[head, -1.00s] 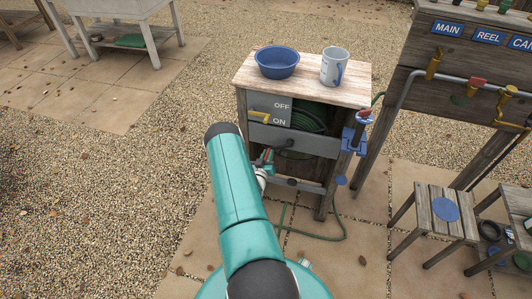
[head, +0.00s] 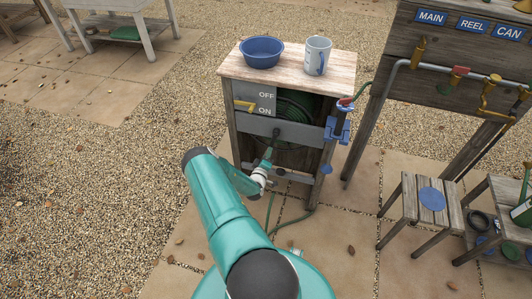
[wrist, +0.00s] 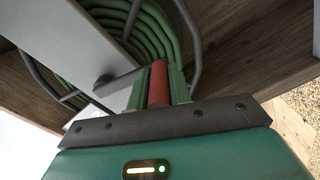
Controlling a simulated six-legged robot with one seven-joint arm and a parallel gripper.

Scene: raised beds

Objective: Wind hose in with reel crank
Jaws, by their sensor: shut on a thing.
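The hose reel sits inside a wooden stand, with green hose (head: 296,104) coiled on it; the coils also fill the upper part of the wrist view (wrist: 150,38). In the wrist view the crank's grey arm (wrist: 116,83) leads to its red handle (wrist: 158,84). My gripper (wrist: 160,90) is shut around this handle, one finger on each side. In the head view my gripper (head: 268,154) is small, at the stand's front, and partly hides the crank. A loose length of hose (head: 283,222) lies on the paving below the stand.
The stand top (head: 340,62) holds a blue bowl (head: 262,52) and a mug (head: 317,56). A yellow OFF/ON lever (head: 245,105) and a blue clamp (head: 338,124) flank the reel. A stool (head: 412,214) and tap panel (head: 450,85) stand right. Gravel at left is clear.

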